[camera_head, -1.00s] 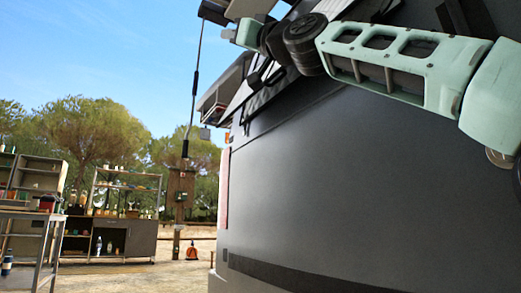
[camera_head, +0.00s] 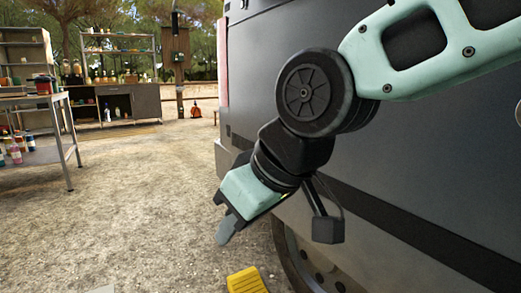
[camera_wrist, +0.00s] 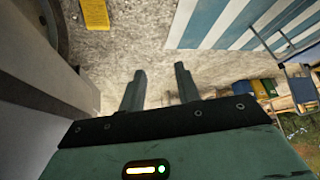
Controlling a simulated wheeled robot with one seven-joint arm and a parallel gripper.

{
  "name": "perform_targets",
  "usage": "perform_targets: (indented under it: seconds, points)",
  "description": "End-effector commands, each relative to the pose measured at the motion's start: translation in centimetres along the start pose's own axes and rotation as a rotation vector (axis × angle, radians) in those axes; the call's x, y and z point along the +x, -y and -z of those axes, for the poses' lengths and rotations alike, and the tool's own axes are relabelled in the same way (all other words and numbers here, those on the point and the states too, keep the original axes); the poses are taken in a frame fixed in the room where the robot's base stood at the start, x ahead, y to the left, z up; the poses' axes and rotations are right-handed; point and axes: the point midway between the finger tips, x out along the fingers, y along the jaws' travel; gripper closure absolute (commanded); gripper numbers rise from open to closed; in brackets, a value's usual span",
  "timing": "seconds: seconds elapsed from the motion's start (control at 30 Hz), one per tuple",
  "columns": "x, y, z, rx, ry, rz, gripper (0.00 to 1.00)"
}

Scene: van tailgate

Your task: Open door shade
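I cannot pick out the door shade for certain in the views from now. A blue-and-white striped surface (camera_wrist: 235,22) shows at the top right of the wrist view; I cannot tell if it is the shade. The dark grey van body (camera_head: 300,25) fills the right of the head view. My gripper (camera_head: 229,229) hangs low beside the van's rear corner, pointing down and left. In the wrist view its two fingers (camera_wrist: 160,70) are apart with only gravel between them, so it is open and empty.
A yellow block (camera_head: 246,281) lies on the gravel by the van's wheel (camera_head: 296,262). A metal table (camera_head: 66,150) and a shelf cabinet (camera_head: 120,102) stand to the left and back. Yellow and green bins (camera_wrist: 268,88) show in the wrist view. Gravel between is clear.

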Motion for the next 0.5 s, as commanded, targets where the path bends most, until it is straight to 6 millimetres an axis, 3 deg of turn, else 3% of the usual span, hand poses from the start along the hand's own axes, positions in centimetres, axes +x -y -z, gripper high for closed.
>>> perform_targets:
  seconds: [0.1, 0.3, 0.47, 0.5]
  points:
    - [-1.2, -0.3, -7.3, 0.077, 0.183, -0.015, 0.68]
    - [-3.2, -0.4, -16.9, 0.18, 0.403, -0.038, 0.68]
    - [-5.5, -0.1, -23.2, 0.253, 0.546, -0.056, 0.68]
    - [-6.4, -0.1, -21.7, 0.247, 0.531, -0.054, 0.68]
